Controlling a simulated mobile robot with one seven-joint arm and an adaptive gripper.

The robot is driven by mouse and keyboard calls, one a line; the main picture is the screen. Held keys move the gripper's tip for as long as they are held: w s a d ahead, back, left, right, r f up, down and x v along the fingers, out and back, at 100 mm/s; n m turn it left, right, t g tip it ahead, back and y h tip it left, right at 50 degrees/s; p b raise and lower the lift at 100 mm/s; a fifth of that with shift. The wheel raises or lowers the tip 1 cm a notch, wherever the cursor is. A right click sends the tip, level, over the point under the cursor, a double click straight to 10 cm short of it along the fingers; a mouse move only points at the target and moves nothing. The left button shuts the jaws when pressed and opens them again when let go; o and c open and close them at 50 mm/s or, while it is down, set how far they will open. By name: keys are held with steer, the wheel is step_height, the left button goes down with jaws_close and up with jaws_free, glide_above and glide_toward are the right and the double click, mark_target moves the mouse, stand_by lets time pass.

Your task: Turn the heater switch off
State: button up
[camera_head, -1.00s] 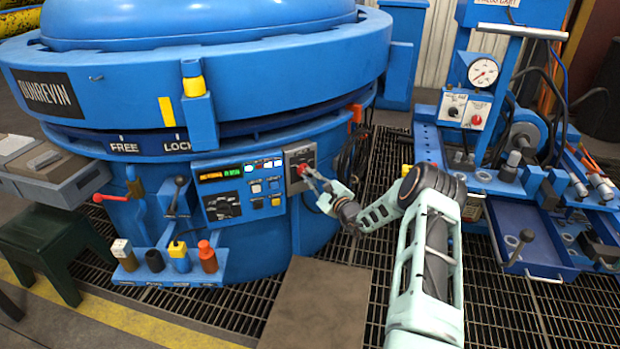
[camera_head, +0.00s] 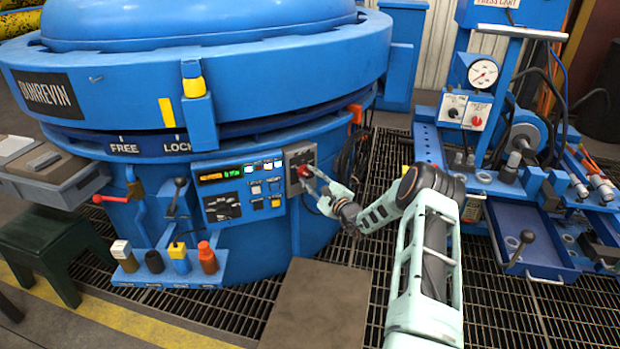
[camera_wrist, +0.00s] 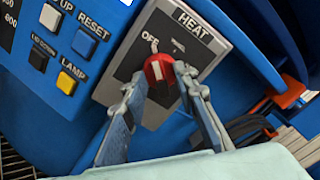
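The heater switch is a red knob (camera_wrist: 158,70) on a grey plate marked HEAT (camera_wrist: 192,26). An OFF label shows at its upper left in the wrist view. The knob has a pale mark on its face; I cannot tell for sure which setting it points to. In the head view the red knob (camera_head: 303,171) is at the right end of the furnace's control panel. My gripper (camera_wrist: 160,76) is open, with one finger on each side of the knob and the tips very close to it. Contact is not clear.
Other push buttons, including RESET (camera_wrist: 86,27) and LAMP (camera_wrist: 67,82), sit left of the plate. Dark cables (camera_head: 352,160) hang right of the panel. A blue press cart (camera_head: 425,148) stands at the right. A grey-brown slab (camera_head: 318,305) lies below in front of the furnace.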

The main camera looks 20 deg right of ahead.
steer(key=v, duration=1.2)
stand_by(0.4)
